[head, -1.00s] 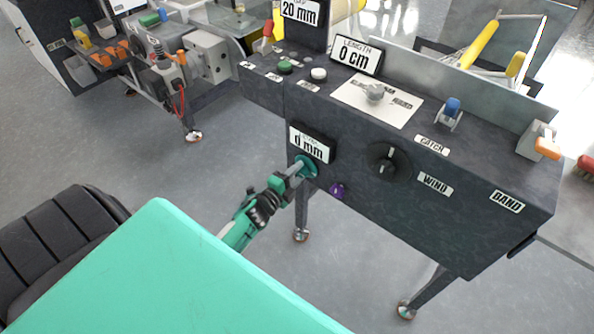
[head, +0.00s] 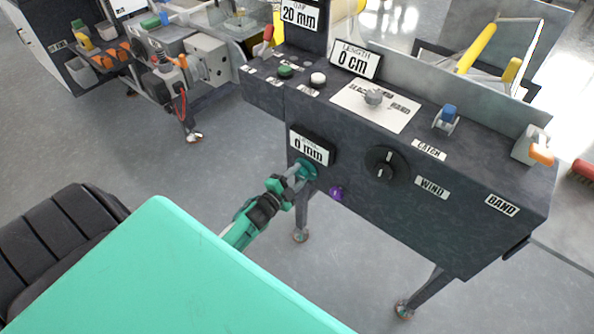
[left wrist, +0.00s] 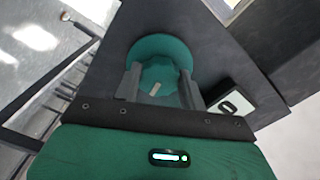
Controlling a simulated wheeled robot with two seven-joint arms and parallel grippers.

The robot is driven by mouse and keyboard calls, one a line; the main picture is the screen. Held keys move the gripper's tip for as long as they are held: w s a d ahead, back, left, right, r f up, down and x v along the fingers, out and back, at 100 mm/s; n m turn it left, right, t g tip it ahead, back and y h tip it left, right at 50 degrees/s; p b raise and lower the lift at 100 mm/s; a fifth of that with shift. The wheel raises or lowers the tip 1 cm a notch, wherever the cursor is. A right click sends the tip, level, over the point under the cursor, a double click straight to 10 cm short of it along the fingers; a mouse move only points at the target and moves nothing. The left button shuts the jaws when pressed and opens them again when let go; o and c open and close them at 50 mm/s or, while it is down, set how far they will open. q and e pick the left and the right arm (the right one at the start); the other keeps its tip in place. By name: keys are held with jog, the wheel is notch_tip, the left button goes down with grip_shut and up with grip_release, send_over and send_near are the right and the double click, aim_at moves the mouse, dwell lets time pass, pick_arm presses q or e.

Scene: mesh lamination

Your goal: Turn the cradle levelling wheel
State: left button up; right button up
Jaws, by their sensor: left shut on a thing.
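The cradle levelling wheel is a teal round knob (head: 307,169) on the front of the dark console, just below a display reading 0 mm (head: 312,147). In the left wrist view the teal wheel (left wrist: 159,60) has a wide round flange and a smaller hub with a pale mark. My left gripper (head: 298,173) reaches it from the lower left. In the left wrist view its two grey fingers (left wrist: 160,88) stand on either side of the hub and are shut on it. My right gripper is not in view.
A purple knob (head: 337,193) sits just below right of the wheel. A black rotary knob (head: 386,163) is further right, near the WIND label (head: 432,187). The console legs stand on the grey floor. A black seat-like surface (head: 60,240) is at the left.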

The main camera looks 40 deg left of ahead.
pick_arm(q)
jog(key=o, duration=1)
jog(key=shift+s, duration=0.15)
jog(key=s, duration=0.9)
jog(key=s+a, duration=0.1)
jog(key=s, duration=0.3)
jog(key=shift+s, duration=0.3)
